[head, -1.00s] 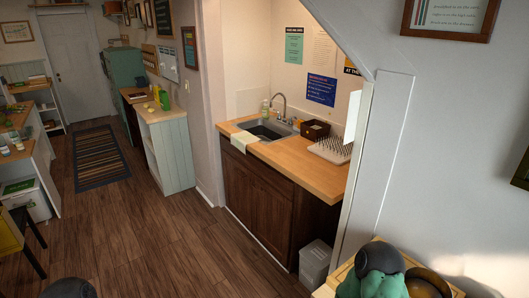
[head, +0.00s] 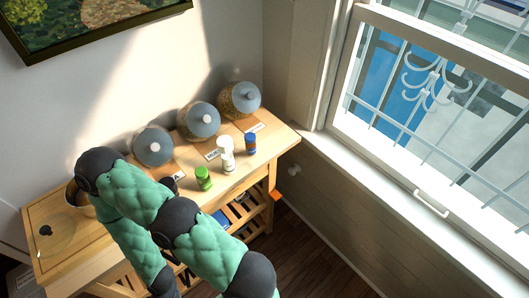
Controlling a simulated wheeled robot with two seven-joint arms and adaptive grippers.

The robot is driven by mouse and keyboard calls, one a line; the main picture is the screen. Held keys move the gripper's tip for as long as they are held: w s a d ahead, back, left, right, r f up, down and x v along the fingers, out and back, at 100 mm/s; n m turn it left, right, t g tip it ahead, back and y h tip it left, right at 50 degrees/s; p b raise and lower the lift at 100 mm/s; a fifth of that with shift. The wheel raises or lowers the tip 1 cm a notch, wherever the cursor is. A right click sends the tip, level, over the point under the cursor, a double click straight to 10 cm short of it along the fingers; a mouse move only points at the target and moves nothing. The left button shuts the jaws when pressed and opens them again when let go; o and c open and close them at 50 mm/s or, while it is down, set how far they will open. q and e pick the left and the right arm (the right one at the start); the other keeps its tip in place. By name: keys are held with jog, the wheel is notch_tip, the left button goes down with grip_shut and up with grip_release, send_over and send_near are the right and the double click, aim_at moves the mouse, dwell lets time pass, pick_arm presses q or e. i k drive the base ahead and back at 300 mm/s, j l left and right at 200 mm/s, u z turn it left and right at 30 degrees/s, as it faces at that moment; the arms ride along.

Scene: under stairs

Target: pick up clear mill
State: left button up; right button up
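A small pale container with a white top (head: 227,160) stands upright on the wooden table, and it may be the clear mill; it is too small to be sure. It stands between a green-topped jar (head: 204,179) and a blue bottle (head: 250,144). My green padded arm links cover the lower left of the head view and the table's front left part. I make out no gripper fingers in this view. Nothing is seen touching the pale container.
Three round glass jars with grey lids (head: 153,145) stand along the wall behind the small containers. The wooden table (head: 284,139) has its right end clear. A window with a white frame (head: 330,152) is on the right. A framed picture (head: 100,22) hangs above.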

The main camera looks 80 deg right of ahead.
aim_at(229, 164)
jog(key=z, duration=2.4)
jog(key=l, duration=0.15)
jog(key=u, duration=0.05)
